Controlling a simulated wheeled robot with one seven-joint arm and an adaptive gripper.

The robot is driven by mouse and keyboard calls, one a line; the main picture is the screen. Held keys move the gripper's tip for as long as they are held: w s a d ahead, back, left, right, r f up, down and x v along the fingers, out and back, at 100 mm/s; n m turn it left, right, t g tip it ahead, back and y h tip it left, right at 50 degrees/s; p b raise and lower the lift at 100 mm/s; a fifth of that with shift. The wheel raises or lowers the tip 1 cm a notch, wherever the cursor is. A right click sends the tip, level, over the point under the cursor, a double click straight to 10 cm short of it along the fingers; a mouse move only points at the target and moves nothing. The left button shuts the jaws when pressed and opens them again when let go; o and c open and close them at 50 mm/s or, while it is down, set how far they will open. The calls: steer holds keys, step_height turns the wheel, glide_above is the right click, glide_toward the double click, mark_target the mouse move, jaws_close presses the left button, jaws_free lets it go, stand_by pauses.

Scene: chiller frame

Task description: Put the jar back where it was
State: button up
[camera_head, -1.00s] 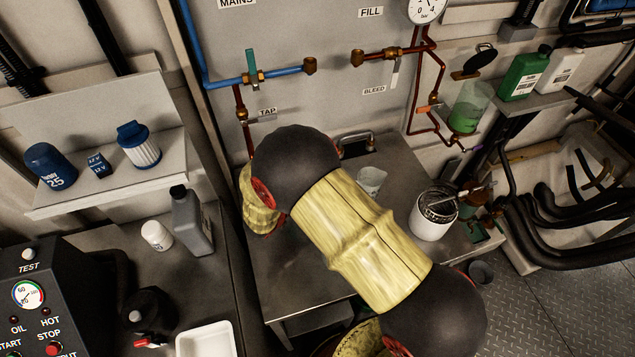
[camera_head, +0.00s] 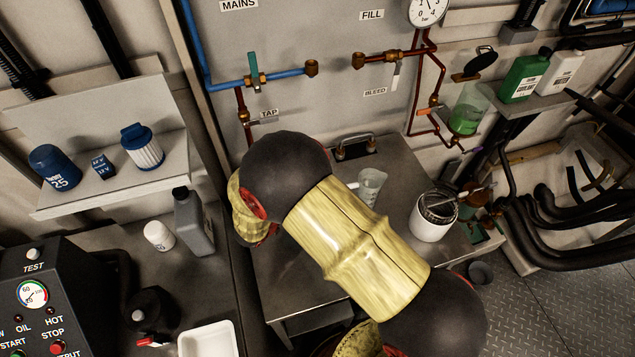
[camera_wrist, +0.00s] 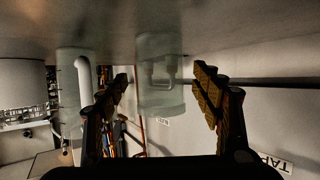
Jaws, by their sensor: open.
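A clear, pale-green glass jar (camera_wrist: 160,98) stands on the bench top, which appears upside down along the top of the wrist view. My gripper (camera_wrist: 163,84) is open, with one finger to each side of the jar in that picture. The jar appears just beyond or between the fingertips; I cannot tell which, and I see no contact. A metal handle shows through the glass. In the head view my arm hides both the jar and my gripper.
A clear measuring jug (camera_head: 371,186) with a handle stands close by and also shows in the wrist view (camera_wrist: 72,95). A white tub (camera_head: 431,222) stands to its right. TAP pipework (camera_head: 245,100) is on the wall behind. The front left bench top (camera_head: 285,285) is clear.

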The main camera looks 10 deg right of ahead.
steer(key=p+v, duration=0.1)
steer(key=v, duration=0.7)
steer(key=shift+s+a+r+p, duration=0.1)
steer(key=shift+a+p, duration=0.05)
steer(key=shift+p, duration=0.2)
